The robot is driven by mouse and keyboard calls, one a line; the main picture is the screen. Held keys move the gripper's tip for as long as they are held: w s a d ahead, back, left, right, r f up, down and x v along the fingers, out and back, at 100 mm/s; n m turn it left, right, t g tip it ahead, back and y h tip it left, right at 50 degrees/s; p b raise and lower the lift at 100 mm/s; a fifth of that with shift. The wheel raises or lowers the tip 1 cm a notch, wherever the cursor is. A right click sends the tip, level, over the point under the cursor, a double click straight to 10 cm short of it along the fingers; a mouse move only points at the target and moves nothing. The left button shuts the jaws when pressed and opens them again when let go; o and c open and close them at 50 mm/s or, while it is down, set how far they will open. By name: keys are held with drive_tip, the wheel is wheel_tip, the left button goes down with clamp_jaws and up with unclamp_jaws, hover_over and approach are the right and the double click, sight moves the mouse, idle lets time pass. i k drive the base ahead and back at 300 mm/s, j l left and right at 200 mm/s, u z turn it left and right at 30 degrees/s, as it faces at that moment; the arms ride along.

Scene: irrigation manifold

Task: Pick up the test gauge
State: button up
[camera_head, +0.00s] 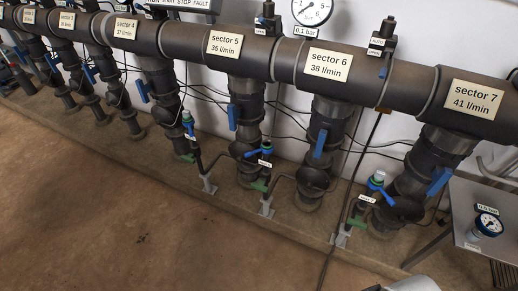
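The likely test gauge (488,224) is a small round gauge with a white face and a dark blue rim. It lies or stands on a small grey metal table (465,233) at the right edge of the head view. A tag above it seems to read 0.0 bar, and a smaller tag at its lower left is too small to read. My gripper is not in view. Only a pale grey rounded piece, perhaps part of my arm, shows at the bottom edge, apart from the gauge.
A dark manifold pipe (190,39) with sector labels runs along the wall. Downpipes with blue valve handles (320,144) and thin black hoses stand beneath it. A larger gauge (312,10) marked 0.1 bar is mounted above. The brown floor (130,215) in front is clear.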

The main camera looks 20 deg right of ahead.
sight(488, 224)
drive_tip(key=l+z, duration=0.4)
drive_tip(key=l, duration=0.25)
drive_tip(key=l+z, duration=0.35)
drive_tip(key=l, duration=0.25)
drive_tip(key=i, duration=0.05)
